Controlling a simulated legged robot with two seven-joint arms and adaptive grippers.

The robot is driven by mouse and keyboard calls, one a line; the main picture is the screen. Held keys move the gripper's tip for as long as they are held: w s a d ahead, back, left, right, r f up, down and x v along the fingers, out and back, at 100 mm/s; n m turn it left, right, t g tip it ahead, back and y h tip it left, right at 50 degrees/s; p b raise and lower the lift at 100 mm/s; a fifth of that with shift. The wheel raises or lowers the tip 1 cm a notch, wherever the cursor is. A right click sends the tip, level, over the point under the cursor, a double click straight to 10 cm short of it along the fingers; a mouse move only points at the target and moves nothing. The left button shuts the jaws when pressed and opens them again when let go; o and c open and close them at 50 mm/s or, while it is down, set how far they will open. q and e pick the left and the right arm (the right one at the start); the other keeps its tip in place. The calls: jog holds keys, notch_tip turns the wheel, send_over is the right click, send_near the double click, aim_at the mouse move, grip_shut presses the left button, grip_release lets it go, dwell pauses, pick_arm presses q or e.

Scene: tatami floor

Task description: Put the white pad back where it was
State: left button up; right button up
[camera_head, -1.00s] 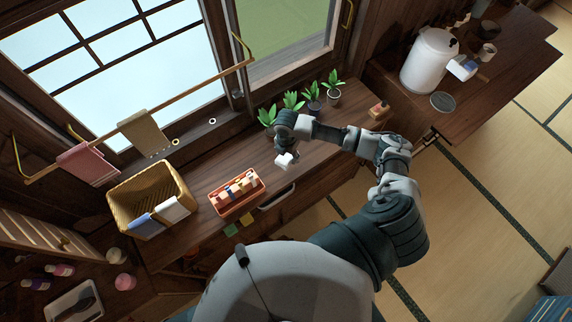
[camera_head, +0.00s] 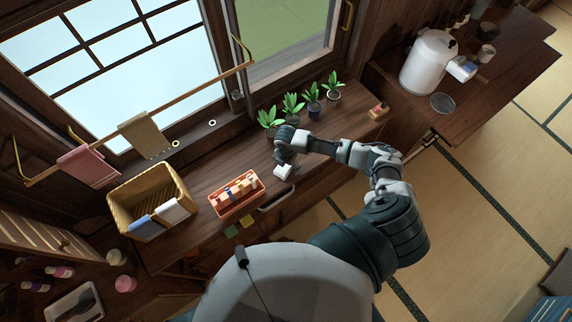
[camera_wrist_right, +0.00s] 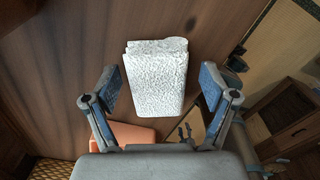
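The white pad (camera_wrist_right: 156,76) is a thick, rough-textured block in the right wrist view. It shows between the two fingers of my right gripper (camera_wrist_right: 160,88), against dark wood. The fingers are spread, with a gap on each side of the pad, and neither finger visibly touches it. In the head view my right gripper (camera_head: 284,168) points down over the counter, right of the orange tray (camera_head: 212,210). A pale block shows at its tip there; I cannot tell whether that is the pad or part of the gripper. My left gripper is out of view.
The orange tray holds several small bottles or blocks. A wicker basket (camera_head: 118,201) with blue and white cloths stands further left. Several potted plants (camera_head: 313,104) line the window side behind my gripper. A small wooden item (camera_head: 378,110) sits at the counter's right end.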

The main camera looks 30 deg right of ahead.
notch_tip(320, 180, up, 12)
jog(key=shift+a+b, duration=0.15)
jog(key=shift+b, duration=0.15)
dwell(0.3)
jog(key=shift+r, duration=0.1)
jog(key=shift+a, duration=0.1)
